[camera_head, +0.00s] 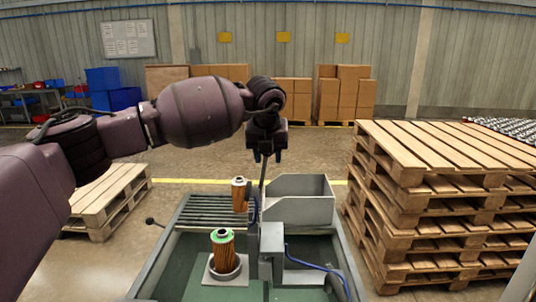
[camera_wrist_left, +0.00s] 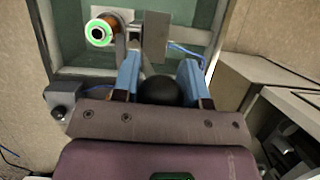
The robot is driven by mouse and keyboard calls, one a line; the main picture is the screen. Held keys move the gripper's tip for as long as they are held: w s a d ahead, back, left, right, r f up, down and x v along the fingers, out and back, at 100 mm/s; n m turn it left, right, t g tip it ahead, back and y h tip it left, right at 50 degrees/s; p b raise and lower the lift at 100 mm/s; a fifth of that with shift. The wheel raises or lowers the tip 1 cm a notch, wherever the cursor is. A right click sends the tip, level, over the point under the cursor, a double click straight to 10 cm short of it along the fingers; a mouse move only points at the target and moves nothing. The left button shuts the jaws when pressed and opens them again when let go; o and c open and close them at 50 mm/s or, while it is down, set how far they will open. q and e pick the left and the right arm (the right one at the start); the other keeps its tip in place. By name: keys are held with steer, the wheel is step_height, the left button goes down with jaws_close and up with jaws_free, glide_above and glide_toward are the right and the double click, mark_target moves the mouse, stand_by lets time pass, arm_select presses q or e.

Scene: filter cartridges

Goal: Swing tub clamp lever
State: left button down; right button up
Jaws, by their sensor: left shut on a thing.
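The clamp lever (camera_head: 262,188) is a thin dark rod standing nearly upright at the middle of the grey-green tub (camera_head: 158,262). My left gripper (camera_head: 265,156) is at its top end, shut on the lever's black ball knob (camera_wrist_left: 160,91), which sits between the blue fingers in the left wrist view. An orange filter cartridge with a green ring top (camera_head: 223,248) stands in a round seat left of the lever; its top also shows in the left wrist view (camera_wrist_left: 99,32). The lever's lower end is partly hidden by a grey block (camera_head: 271,240). My right gripper is out of view.
A second orange-brown cartridge (camera_head: 239,194) stands by a slatted rack (camera_head: 205,210). An open grey bin (camera_head: 300,211) stands right of the lever. A blue hose (camera_head: 318,266) runs along the tub. Stacked pallets (camera_head: 425,205) rise close to its right.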

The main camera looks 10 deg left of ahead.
arm_select(q)
steer(key=shift+s+a+r, duration=0.1)
steer(key=shift+a+r, duration=0.05)
steer(key=shift+a, duration=0.35)
steer(key=s+a+f+n+t+h, duration=0.25)
steer(key=a+h, duration=0.55)
steer(key=a, duration=0.6)
steer(key=s+a+f+n+t+h+b, duration=0.1)
steer(key=a+f+h+b, duration=0.3)
steer(key=f, duration=0.4)
steer(key=s+a+f+n+t+h+b, duration=0.1)
steer(key=a+f+n+t+h+b, duration=0.1)
steer(key=f, duration=0.7)
steer(key=a+t+h+b, duration=0.1)
steer(key=a+h+b, duration=0.1)
steer(key=h, duration=0.1)
steer(key=shift+a+f, duration=0.2)
steer(key=shift+a, duration=0.05)
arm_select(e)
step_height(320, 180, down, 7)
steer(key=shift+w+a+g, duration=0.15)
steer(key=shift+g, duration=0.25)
arm_select(q)
steer(key=shift+f, duration=0.2)
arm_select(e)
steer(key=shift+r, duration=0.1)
